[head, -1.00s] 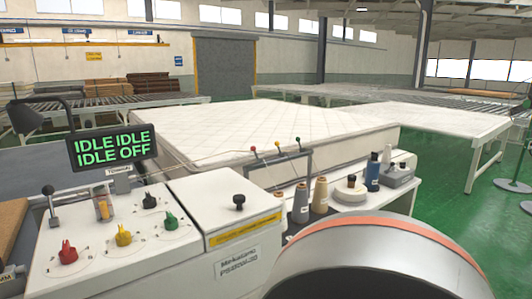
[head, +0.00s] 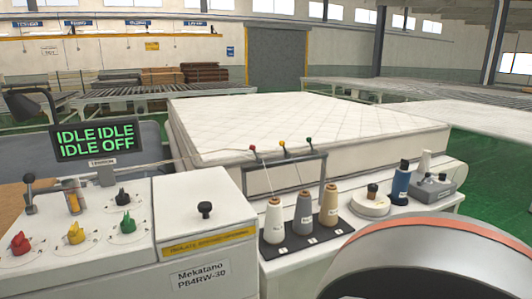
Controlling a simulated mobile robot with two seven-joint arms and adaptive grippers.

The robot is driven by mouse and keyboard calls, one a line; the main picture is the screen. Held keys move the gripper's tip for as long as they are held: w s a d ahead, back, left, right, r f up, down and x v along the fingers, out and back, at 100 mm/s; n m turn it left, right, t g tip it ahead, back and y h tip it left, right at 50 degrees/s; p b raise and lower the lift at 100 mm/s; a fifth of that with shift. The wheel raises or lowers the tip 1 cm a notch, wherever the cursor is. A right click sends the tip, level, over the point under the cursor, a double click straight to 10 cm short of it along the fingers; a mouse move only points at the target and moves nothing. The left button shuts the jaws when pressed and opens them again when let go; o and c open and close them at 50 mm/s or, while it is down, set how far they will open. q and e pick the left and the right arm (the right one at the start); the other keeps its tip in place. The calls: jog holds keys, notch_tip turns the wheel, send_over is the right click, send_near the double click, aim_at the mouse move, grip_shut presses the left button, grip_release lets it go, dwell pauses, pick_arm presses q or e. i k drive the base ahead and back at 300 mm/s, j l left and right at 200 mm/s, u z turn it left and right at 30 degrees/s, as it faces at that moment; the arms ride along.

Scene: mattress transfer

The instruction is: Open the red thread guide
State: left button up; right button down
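The red thread guide (head: 252,149) is a small red-tipped lever at the left of a dark frame (head: 292,174) behind the thread cones. A yellow-tipped guide (head: 283,144) and a green-tipped guide (head: 309,141) stand to its right. A thin thread runs left from this area towards the machine. I cannot tell at this size whether the red guide is open or closed. White, grey and tan cones (head: 273,221) stand on a black base below the frame. Neither of my grippers is in view.
The control box (head: 205,215) carries red, yellow, green and black knobs. A display (head: 97,141) reads "IDLE IDLE IDLE OFF". A quilted mattress (head: 300,123) lies behind the frame. A grey rounded body with an orange band covers the lower right.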

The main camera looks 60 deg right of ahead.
aim_at(252, 147)
jog(key=k+l, duration=0.15)
jog(key=l, duration=0.2)
jog(key=k+l, duration=0.15)
jog(key=l, duration=0.2)
jog(key=k+l, duration=0.15)
jog(key=l, duration=0.2)
